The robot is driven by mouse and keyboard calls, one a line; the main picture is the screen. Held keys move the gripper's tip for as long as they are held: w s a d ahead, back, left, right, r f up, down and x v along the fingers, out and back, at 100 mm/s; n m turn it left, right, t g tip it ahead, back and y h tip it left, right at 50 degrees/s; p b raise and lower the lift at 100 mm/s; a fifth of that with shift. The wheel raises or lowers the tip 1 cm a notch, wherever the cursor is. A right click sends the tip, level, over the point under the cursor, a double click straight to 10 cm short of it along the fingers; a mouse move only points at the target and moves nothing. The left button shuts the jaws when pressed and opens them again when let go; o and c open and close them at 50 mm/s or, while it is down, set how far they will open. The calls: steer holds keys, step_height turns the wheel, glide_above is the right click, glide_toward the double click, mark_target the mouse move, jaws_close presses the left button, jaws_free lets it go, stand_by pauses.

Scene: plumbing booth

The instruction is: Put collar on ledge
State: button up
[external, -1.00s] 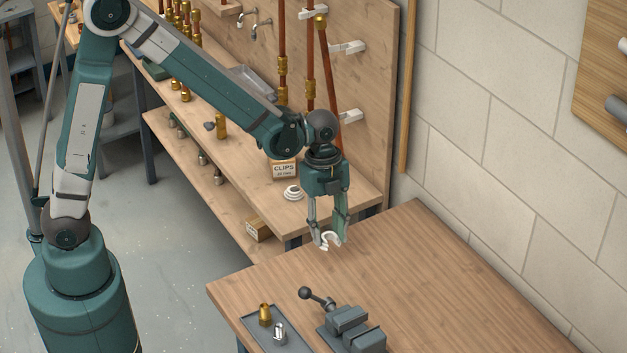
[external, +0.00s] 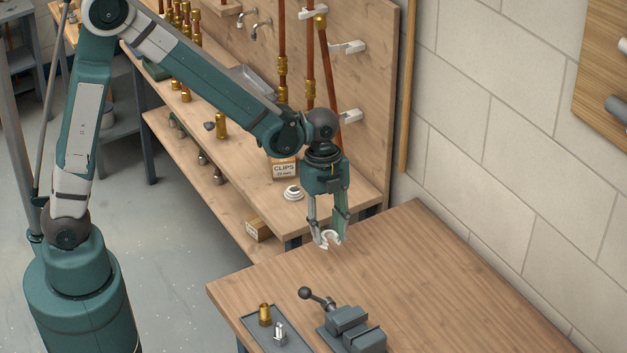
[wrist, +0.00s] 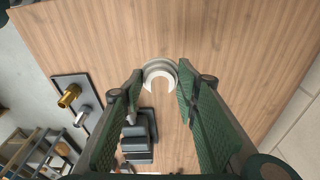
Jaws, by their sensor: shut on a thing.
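A white, C-shaped collar (external: 330,239) is between the fingertips of my gripper (external: 329,232). My gripper is shut on it and holds it above the far left part of the wooden table. In the wrist view the collar (wrist: 159,73) shows as an open grey-white ring between the green fingertips (wrist: 160,80). A wooden ledge (external: 335,193) runs along the back panel, behind and to the left of my gripper. Contact of the pads with the collar is partly hidden by the fingers.
On the ledge stand a white stepped ring (external: 293,193), a CLIPS box (external: 284,169) and brass fittings. Copper pipes (external: 310,70) rise behind. A vise (external: 352,329) and a grey tray (external: 262,322) with two fittings are on the table (external: 440,270). The table's right side is clear.

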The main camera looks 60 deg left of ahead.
step_height(320, 180, up, 5)
steer(key=w+a+n+t+b, duration=0.1)
steer(key=w+a+n, duration=0.35)
steer(key=a, duration=1.25)
steer(key=w+a+n+b, duration=0.1)
steer(key=w+a, duration=0.6)
steer(key=a, duration=1.1)
steer(key=s+a+n+b, duration=0.1)
steer(key=s+a+n, duration=0.1)
steer(key=a, duration=1.3)
steer(key=s+a+n+b, duration=0.1)
steer(key=s+a+n, duration=0.15)
steer(key=a, duration=1.25)
step_height(320, 180, down, 10)
steer(key=shift+a, duration=0.45)
steer(key=shift+f, duration=0.15)
steer(key=shift+c, duration=0.2)
steer(key=shift+f, duration=3.1)
